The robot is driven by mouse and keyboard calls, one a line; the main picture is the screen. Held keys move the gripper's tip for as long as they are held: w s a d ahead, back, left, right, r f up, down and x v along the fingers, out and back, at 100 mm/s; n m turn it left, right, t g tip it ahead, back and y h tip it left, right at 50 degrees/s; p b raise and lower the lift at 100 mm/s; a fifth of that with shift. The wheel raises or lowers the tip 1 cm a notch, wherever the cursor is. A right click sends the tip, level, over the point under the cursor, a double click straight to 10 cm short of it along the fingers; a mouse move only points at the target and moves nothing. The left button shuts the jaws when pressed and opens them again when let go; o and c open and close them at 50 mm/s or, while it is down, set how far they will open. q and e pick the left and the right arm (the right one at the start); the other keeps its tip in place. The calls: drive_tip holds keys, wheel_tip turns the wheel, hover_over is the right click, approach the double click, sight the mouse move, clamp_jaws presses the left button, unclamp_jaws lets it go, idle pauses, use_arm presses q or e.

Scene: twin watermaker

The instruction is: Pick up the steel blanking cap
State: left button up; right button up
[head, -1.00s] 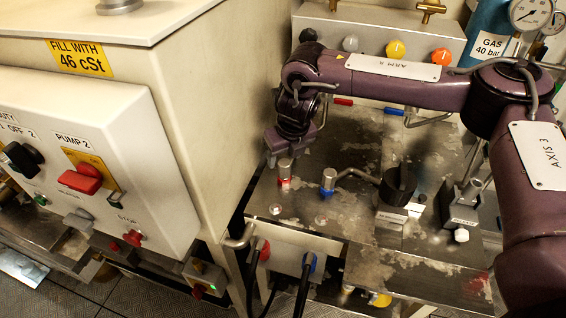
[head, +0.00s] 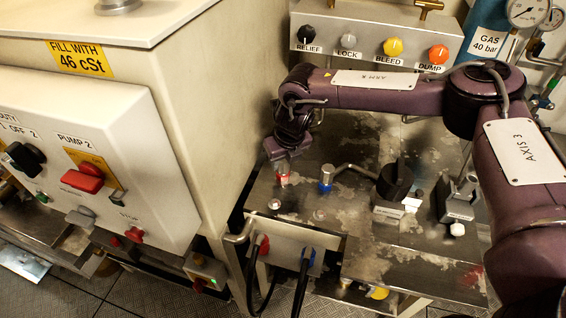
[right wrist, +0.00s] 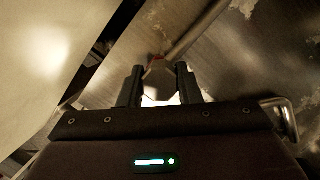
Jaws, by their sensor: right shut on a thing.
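The steel blanking cap (head: 282,169) is a short metal cylinder above a red ring, near the back left of the steel bench top. It stands upright, its top hidden by my right gripper (head: 284,157). The gripper comes down on it from above and is shut on it. My left gripper is not in view.
A similar steel stub with a blue ring (head: 327,178) stands just right. A black rotary handle (head: 396,180) with a bent rod is further right. The tall pale cabinet (head: 200,110) rises close on the left. A knob panel (head: 375,45) stands behind.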

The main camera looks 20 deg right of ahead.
clamp_jaws()
drive_tip(key=shift+r, duration=0.1)
drive_tip(key=shift+w+r, duration=0.15)
drive_tip(key=shift+r, duration=0.35)
wheel_tip(320, 180, up, 19)
drive_tip(key=b, duration=0.1)
